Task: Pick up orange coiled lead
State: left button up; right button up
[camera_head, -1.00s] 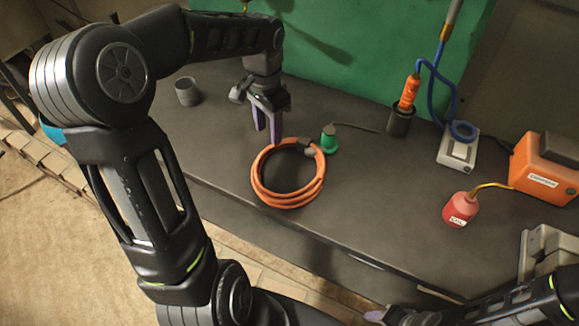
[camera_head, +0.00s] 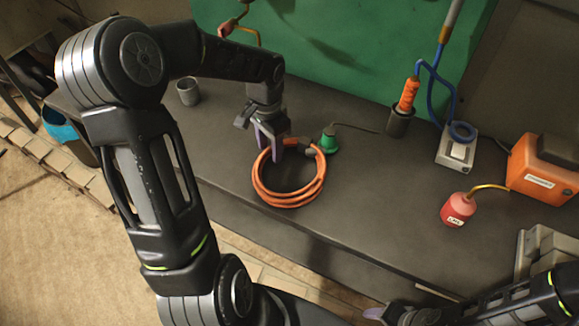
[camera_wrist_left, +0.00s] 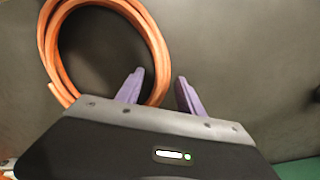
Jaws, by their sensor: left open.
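The orange coiled lead (camera_head: 290,200) lies as a ring on the dark bench top (camera_head: 370,225), with a dark connector on its far right side. My left gripper (camera_head: 272,152) is pointed down at the far edge of the ring, with its purple fingers open. In the left wrist view the coil (camera_wrist_left: 158,50) fills the upper left. I cannot tell whether the fingers touch the coil. My right gripper (camera_head: 375,314) shows only partly at the bottom edge.
A green-based object (camera_head: 328,142) with a thin cable stands just right of the coil. A grey cup (camera_head: 188,92) stands back left. A dark holder with an orange handle (camera_head: 408,95), a red oil can (camera_head: 459,209) and an orange box (camera_head: 540,172) stand to the right.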

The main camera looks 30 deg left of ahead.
pick_arm(q)
jog(key=shift+c, duration=0.4)
grip_shut()
dwell(0.4)
